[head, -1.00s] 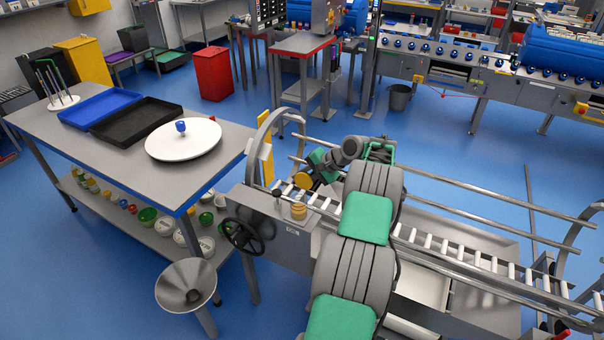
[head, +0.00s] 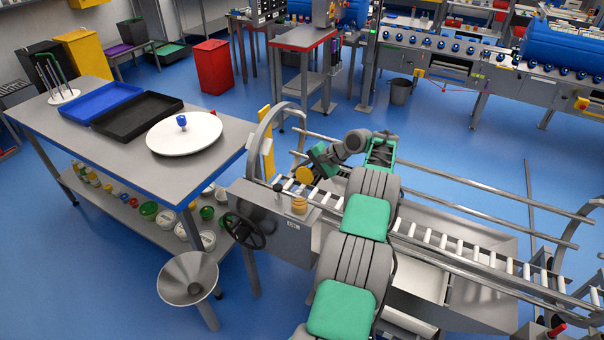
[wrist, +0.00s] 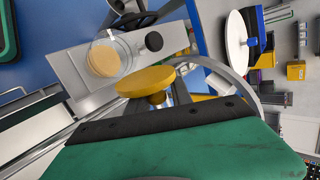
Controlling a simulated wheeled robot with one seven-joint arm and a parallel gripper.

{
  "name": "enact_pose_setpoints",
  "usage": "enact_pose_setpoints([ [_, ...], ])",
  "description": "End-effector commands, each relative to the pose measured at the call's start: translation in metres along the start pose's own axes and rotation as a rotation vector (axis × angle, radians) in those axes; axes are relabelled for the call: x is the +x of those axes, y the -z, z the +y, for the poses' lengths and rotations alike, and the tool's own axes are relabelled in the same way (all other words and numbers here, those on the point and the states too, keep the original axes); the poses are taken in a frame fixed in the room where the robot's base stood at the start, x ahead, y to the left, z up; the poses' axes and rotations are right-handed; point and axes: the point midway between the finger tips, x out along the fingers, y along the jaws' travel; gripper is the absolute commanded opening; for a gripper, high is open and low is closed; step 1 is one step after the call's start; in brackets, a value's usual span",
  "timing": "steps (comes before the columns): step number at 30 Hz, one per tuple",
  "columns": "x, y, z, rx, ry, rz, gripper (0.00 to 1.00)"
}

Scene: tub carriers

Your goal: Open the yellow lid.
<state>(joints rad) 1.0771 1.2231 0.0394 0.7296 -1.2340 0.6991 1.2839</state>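The yellow lid (head: 304,174) is a round, flat disc at the tip of my gripper (head: 311,169) in the head view. In the wrist view the lid (wrist: 145,82) is tilted just ahead of the green gripper body, with a short metal stem behind it. My gripper appears shut on that stem; the fingertips are mostly hidden. A small clear jar with tan contents (wrist: 103,60) shows beyond the lid, apart from it. In the head view the jar (head: 299,206) stands upright on the grey machine top, a little below the lid.
A black handwheel (head: 243,231) sticks out from the machine's side. A roller track (head: 440,246) with metal rails runs right. A steel table (head: 85,140) at left bears a white round lid (head: 184,134) and trays. A steel funnel (head: 188,279) stands in front.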

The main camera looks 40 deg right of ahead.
Motion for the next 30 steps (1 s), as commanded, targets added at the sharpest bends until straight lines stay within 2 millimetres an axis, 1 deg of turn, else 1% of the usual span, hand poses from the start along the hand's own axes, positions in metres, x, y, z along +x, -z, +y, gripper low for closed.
enact_pose_setpoints([
  [1,0.0,0.0,0.001,0.001,0.0,0.0,0.31],
  [4,-0.001,0.001,0.002,0.003,-0.001,0.001,0.39],
  [5,-0.001,0.001,0.002,0.004,-0.001,0.002,0.4],
  [11,-0.001,0.001,0.003,0.005,-0.002,0.001,0.4],
  [14,-0.006,0.002,0.003,0.005,-0.002,0.003,0.4],
  [17,-0.022,0.003,0.004,0.004,0.0,0.005,0.4],
  [21,-0.053,0.002,0.003,0.003,-0.001,0.004,0.4],
  [24,-0.069,0.002,0.002,0.003,-0.001,0.002,0.4],
  [27,-0.077,0.001,0.002,0.004,-0.002,0.001,0.4],
  [30,-0.079,0.001,0.002,0.004,-0.002,0.001,0.4],
])
